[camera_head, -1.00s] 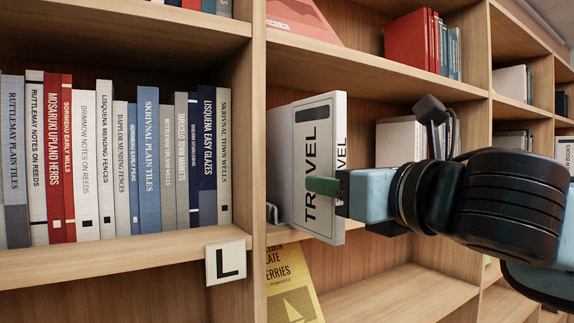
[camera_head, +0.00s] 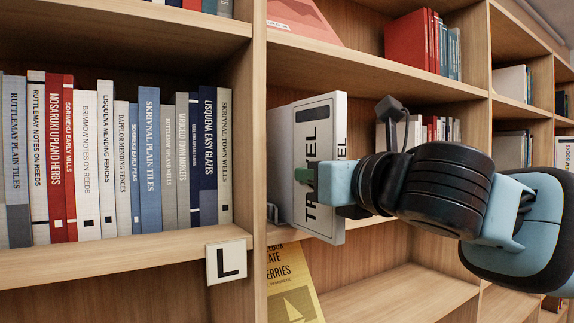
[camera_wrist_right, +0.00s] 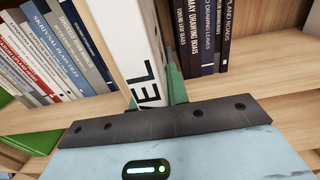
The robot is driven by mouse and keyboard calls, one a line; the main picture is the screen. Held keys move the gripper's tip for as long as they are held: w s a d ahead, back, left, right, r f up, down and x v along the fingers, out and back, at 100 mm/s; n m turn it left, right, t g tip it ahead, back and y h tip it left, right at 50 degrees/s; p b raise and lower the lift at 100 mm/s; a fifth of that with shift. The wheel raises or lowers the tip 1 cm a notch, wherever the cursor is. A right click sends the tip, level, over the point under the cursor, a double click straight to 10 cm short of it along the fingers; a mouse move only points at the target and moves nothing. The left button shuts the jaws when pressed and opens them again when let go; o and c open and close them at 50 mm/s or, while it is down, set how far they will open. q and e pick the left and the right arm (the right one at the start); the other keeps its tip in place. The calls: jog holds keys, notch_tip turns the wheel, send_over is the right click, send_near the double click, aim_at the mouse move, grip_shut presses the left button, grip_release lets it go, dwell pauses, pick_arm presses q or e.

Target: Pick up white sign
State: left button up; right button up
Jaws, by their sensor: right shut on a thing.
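The white sign (camera_head: 325,120) marked TRAVEL stands upright at the front of the middle shelf, just right of the upright divider, with its lettering running vertically. My right gripper (camera_head: 308,178) comes in from the right with green fingertips and is shut on the sign at about mid-height, covering some of its letters. In the right wrist view the sign (camera_wrist_right: 136,50) rises between the fingers, and a green finger (camera_wrist_right: 176,85) shows along its right side. My left gripper is out of view.
A row of books (camera_head: 148,160) fills the left shelf, with an L label (camera_head: 226,262) on its edge. A yellow book (camera_head: 290,285) stands below the sign. A red book (camera_head: 405,42) is on the shelf above. The lower right shelf (camera_head: 400,290) is bare.

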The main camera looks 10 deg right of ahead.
jog(key=shift+r, duration=0.1)
grip_shut()
notch_tip(320, 180, up, 7)
jog(key=v, duration=2)
jog(key=shift+r, duration=0.4)
jog(key=shift+s, duration=0.15)
